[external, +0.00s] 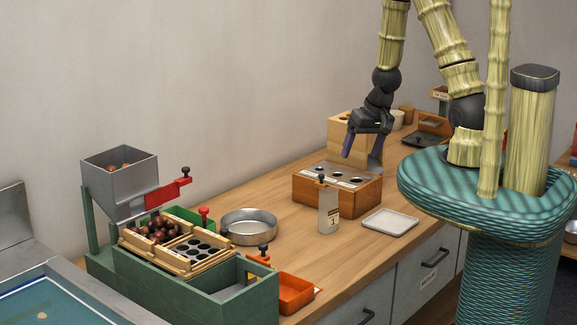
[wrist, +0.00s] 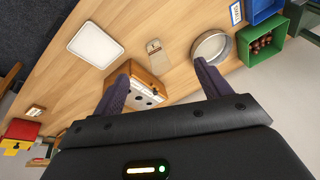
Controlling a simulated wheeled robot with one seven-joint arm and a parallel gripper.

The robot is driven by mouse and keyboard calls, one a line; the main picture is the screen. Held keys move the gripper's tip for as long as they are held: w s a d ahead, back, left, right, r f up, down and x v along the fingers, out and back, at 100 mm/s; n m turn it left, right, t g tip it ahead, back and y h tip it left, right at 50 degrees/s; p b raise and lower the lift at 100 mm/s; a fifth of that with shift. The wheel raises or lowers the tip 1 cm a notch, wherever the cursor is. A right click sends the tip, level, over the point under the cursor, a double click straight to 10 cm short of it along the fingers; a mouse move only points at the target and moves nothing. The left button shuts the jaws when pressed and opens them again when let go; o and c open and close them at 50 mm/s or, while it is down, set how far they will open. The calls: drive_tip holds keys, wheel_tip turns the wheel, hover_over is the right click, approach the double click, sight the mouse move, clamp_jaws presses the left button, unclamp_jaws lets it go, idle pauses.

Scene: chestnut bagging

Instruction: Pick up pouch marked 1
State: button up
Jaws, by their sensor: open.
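My gripper (external: 362,152) is open and empty, above and behind the holed box, apart from the pouch. It also shows in the wrist view (wrist: 162,70) with its dark fingers spread wide.
A white tray (external: 390,222) lies right of the pouch and a round metal pan (external: 249,238) left of it. A green station with chestnuts (external: 157,230), hopper (external: 120,182) and orange bin (external: 296,292) fills the left. Bare counter lies around the pouch.

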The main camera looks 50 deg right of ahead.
sight(330, 194)
drive_tip(key=a+f+m+t+y+b, duration=0.3)
drive_tip(key=f+m+t+y+b, duration=0.35)
drive_tip(key=f+m, duration=1.1)
drive_tip(key=d+m+t+h+b, duration=0.1)
drive_tip(key=m+t+h, duration=0.1)
drive_tip(key=m, duration=0.3)
drive_tip(key=s+d+m+t+h+b, duration=0.1)
drive_tip(key=d+m+t+h, duration=0.1)
drive_tip(key=m+t+h, duration=0.1)
drive_tip(key=s+d+m+t+h+b, duration=0.1)
drive_tip(key=m+t+h, duration=0.1)
drive_tip(key=m+h, duration=0.3)
drive_tip(key=shift+d+f+m+t, duration=0.2)
drive_tip(key=shift+m, duration=0.6)
drive_tip(key=shift+d+f+m+t, duration=0.15)
drive_tip(key=shift+f+m, duration=0.05)
drive_tip(key=shift+m, duration=0.55)
drive_tip(key=shift+w, duration=0.1)
drive_tip(key=w+b, duration=0.2)
drive_tip(key=w, duration=0.1)
drive_tip(key=w+d+b, duration=0.1)
drive_tip(key=w+b, duration=0.1)
drive_tip(key=w, duration=0.2)
drive_tip(key=w+d+b, duration=0.1)
drive_tip(key=w+b, duration=0.1)
drive_tip(key=w, duration=0.2)
drive_tip(key=shift+w, duration=0.45)
